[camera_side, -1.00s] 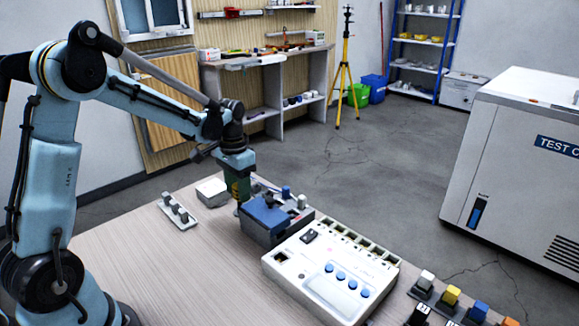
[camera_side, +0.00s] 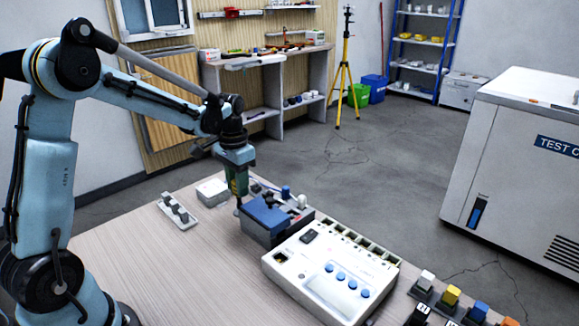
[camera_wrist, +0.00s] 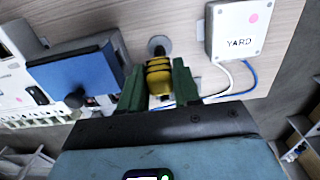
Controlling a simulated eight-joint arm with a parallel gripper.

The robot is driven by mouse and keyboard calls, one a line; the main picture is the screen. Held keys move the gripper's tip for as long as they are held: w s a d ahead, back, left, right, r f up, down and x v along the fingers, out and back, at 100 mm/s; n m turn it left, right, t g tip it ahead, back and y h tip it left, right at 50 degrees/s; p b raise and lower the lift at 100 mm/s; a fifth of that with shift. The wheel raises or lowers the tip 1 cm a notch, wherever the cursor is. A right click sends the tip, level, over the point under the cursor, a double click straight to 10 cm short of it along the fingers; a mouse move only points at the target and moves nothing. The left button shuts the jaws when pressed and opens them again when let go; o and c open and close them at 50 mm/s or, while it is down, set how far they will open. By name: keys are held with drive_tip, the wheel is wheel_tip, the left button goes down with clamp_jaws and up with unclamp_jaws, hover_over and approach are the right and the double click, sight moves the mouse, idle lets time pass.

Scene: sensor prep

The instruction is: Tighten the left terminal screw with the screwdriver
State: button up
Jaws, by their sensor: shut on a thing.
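My gripper (camera_wrist: 158,80) is shut on the screwdriver (camera_wrist: 159,76), whose handle is yellow with black bands, between two green fingers. In the side view my gripper (camera_side: 238,182) hangs just above the table, at the back left of a grey box with a blue top (camera_side: 266,214). In the wrist view this box (camera_wrist: 78,72) lies left of the screwdriver, apart from it. A grey round piece (camera_wrist: 159,46) shows beyond the handle on the table. The screwdriver's tip is hidden in the wrist view. I cannot make out the left terminal screw.
A white box marked YARD (camera_wrist: 238,32) sits right of the handle, with white and blue wires below it. A white panel with blue buttons (camera_side: 320,285) adjoins the blue-topped box. A small grey rack (camera_side: 178,211) stands left. The table's front left is clear.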

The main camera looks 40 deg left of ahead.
drive_tip(key=shift+r, duration=0.9)
drive_tip(key=shift+r, duration=0.15)
wheel_tip(320, 180, up, 11)
drive_tip(key=w+d, duration=0.5)
drive_tip(key=d, duration=0.8)
drive_tip(key=shift+w+d+f, duration=0.1)
drive_tip(key=shift+f, duration=2.15)
drive_tip(key=shift+d+f, duration=0.1)
drive_tip(key=shift+f, duration=2.15)
drive_tip(key=shift+f, duration=0.95)
